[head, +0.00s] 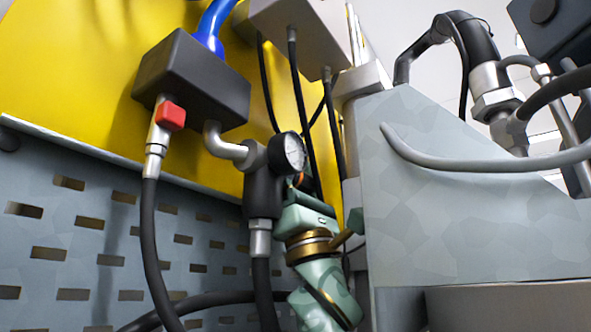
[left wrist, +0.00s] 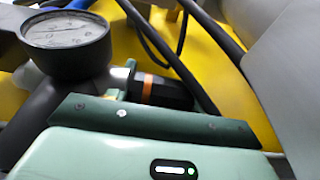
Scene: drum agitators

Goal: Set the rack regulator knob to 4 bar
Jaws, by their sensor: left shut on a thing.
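The regulator is a dark body (head: 262,188) with a round white-faced pressure gauge (head: 289,153). The gauge (left wrist: 66,40) is large in the left wrist view, but I cannot read its value. The regulator knob (left wrist: 165,92) is black with an orange ring and points sideways from the body. In the head view only a little of the knob (head: 298,180) shows behind my gripper. My green left gripper (head: 303,193) is at the knob and shut on it; its housing hides part of the grip in the left wrist view. My right gripper is not in view.
A dark box (head: 192,82) with a red valve handle (head: 171,116) sits above left on a yellow panel (head: 85,60). Black hoses hang around the regulator. A grey perforated panel (head: 70,225) lies left, and a large grey block (head: 460,210) stands close on the right.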

